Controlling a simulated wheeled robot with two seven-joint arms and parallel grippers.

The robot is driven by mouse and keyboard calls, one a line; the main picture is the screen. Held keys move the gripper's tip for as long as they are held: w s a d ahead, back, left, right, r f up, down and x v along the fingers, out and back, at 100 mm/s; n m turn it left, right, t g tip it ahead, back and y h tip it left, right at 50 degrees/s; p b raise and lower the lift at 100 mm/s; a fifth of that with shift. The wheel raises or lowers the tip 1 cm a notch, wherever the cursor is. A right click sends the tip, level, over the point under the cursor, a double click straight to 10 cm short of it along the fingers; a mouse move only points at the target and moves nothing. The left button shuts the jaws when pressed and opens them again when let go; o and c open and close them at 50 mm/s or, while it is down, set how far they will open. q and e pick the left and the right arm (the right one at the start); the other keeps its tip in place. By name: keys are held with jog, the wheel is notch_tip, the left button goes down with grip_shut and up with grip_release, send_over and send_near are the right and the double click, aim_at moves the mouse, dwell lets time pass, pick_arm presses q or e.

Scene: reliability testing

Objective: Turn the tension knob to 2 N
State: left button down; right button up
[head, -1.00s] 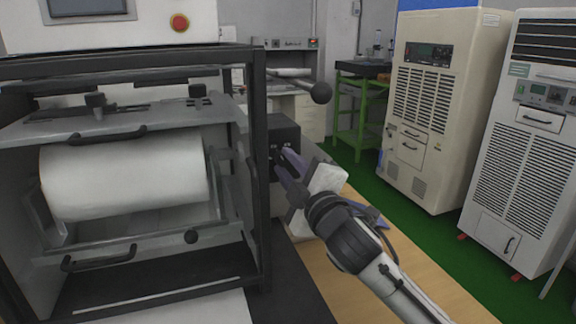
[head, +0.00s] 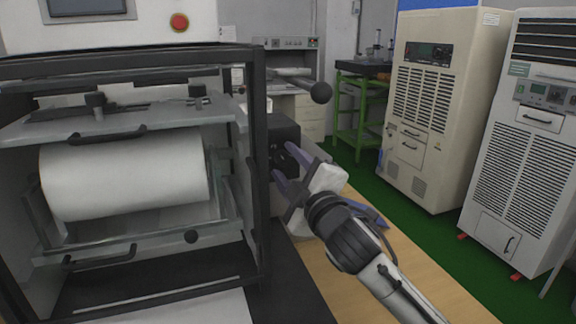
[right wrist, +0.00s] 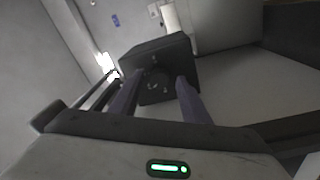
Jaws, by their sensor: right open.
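The tension knob (right wrist: 155,86) is a dark round dial on the face of a black box (right wrist: 172,57) in the right wrist view. The same black box (head: 285,132) stands beside the machine's right side in the head view, with the knob partly hidden there. My right gripper (head: 286,166) is open, its two purple fingers pointing at the box face. In the right wrist view the fingers (right wrist: 158,98) lie to either side of the knob's lower part, with nothing held. Contact cannot be told, and the dial's markings are too small to read. My left gripper is not in view.
A machine with a white roll (head: 125,175) inside a black frame (head: 256,170) stands close on the left. A wooden tabletop (head: 350,285) lies below my right arm. Beige cabinets (head: 445,110) stand at the right.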

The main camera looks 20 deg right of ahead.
jog(key=s+b, duration=0.1)
jog(key=s, duration=0.9)
jog(key=shift+s+d+f, duration=0.15)
jog(key=shift+d+f, duration=0.2)
jog(key=shift+d, duration=0.05)
